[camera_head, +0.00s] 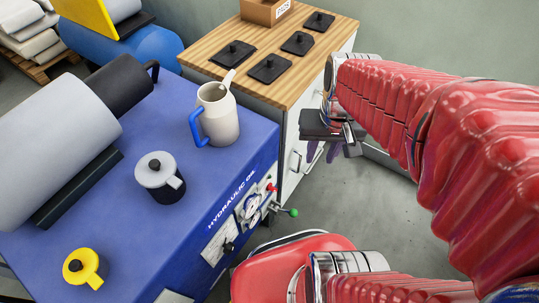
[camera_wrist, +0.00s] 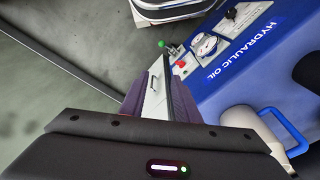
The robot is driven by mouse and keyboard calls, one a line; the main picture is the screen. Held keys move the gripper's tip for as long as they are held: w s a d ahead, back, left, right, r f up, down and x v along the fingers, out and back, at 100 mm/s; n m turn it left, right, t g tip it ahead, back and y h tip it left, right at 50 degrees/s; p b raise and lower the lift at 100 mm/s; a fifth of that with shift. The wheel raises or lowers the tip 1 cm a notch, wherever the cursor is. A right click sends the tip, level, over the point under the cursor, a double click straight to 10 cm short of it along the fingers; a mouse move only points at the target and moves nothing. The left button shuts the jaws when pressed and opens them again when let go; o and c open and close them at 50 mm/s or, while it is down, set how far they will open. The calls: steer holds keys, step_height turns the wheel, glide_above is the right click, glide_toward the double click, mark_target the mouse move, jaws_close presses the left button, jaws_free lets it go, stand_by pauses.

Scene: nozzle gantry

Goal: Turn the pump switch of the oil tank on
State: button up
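The blue oil tank (camera_head: 180,255) marked HYDRAULIC OIL stands at the left; it also shows at the right of the wrist view (camera_wrist: 268,58). Its front panel bears a black knob (camera_head: 229,246), a round gauge (camera_head: 252,206), a red knob (camera_head: 271,187) and a green-tipped lever (camera_head: 293,212). I cannot tell for certain which is the pump switch. In the wrist view the black knob (camera_wrist: 231,13), gauge (camera_wrist: 206,45), red knob (camera_wrist: 180,64) and green tip (camera_wrist: 161,43) lie beyond the fingers. My gripper (camera_head: 323,152) is open and empty, apart from the panel, with purple fingers (camera_wrist: 158,97).
A wood-topped cabinet (camera_head: 225,50) with several black plates stands behind. Grey floor (camera_head: 370,210) is open in front of the panel.

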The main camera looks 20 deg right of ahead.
steer(key=s+d+f+m+g+y, duration=0.2)
steer(key=f+m+y, duration=0.1)
steer(key=f, duration=0.4)
steer(key=s+d+f+m+g+y, duration=0.2)
steer(key=f, duration=0.5)
steer(key=m+t+y, duration=0.7)
steer(key=m+t, duration=0.6)
steer(key=t, duration=0.4)
glide_toward(275, 191)
steer(key=v, duration=0.5)
steer(key=shift+w+r, duration=0.1)
steer(key=shift+r, duration=0.2)
steer(key=shift+w, duration=0.1)
steer(key=shift+f+x, duration=0.2)
steer(key=shift+x, duration=3.2)
steer(key=shift+f+x, duration=0.15)
steer(key=shift+x, duration=3.25)
